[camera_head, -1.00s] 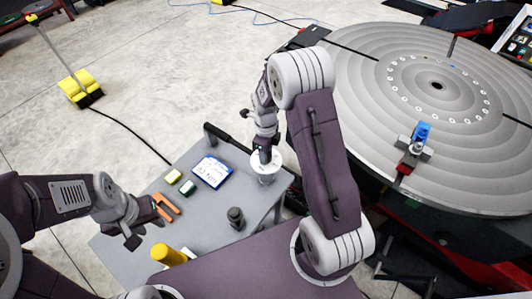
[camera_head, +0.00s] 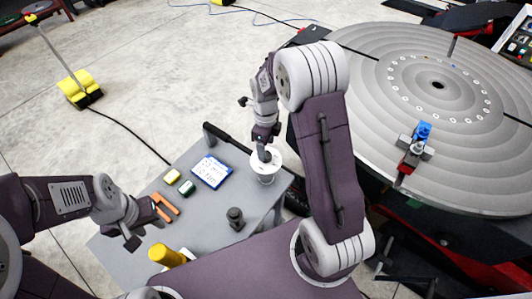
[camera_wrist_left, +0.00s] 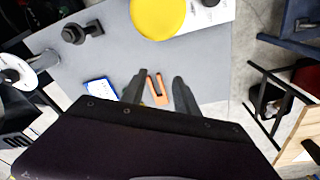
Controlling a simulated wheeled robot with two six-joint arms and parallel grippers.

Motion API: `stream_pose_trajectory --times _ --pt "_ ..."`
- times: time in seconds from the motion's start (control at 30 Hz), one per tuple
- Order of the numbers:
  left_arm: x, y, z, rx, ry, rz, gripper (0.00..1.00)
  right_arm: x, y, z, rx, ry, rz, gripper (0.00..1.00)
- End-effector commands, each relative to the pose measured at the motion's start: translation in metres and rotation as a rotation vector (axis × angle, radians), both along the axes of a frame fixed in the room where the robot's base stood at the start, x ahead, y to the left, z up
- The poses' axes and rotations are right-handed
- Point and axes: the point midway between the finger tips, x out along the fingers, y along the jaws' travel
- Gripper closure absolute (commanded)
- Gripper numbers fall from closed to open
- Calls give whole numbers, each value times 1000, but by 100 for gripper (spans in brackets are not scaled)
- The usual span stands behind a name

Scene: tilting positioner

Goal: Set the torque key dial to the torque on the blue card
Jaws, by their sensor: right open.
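The blue-and-white card (camera_head: 211,172) lies on the grey table, its writing too small to read; it also shows in the left wrist view (camera_wrist_left: 97,88). To its right, at the table's far right edge, stands a round white dial (camera_head: 273,169) on a pale base, with a black bar handle (camera_head: 226,137) nearby. My right gripper (camera_head: 264,154) points down at the top of the dial; its fingertips are small and partly hidden, and I cannot tell whether they touch it. My left gripper (camera_head: 144,222) is open and empty above the left of the table; its fingers also show in the left wrist view (camera_wrist_left: 160,88).
An orange forked piece (camera_head: 166,208), a yellow block (camera_head: 173,176), a green block (camera_head: 187,187), a dark knob (camera_head: 235,217) and a yellow cylinder (camera_head: 168,256) are on the table (camera_head: 205,225). The large round positioner plate (camera_head: 400,150) with a blue-and-red clamp (camera_head: 420,140) stands right.

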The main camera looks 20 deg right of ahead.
Motion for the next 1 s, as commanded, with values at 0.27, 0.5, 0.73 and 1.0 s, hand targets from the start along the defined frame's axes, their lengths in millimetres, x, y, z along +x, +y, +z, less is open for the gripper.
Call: stream_pose_trajectory --times 0.27,0.5,0.73,1.0 --pt "0 0 -10 0 0 0 64 0 0 44 0 -1 0 41" --pt "0 0 -9 0 0 0 64 -1 0 49 1 1 0 41" --pt "0 0 -9 0 0 0 64 -1 0 49 0 1 0 41" --pt "0 0 -52 0 0 0 64 -29 15 34 1 -40 54 41"
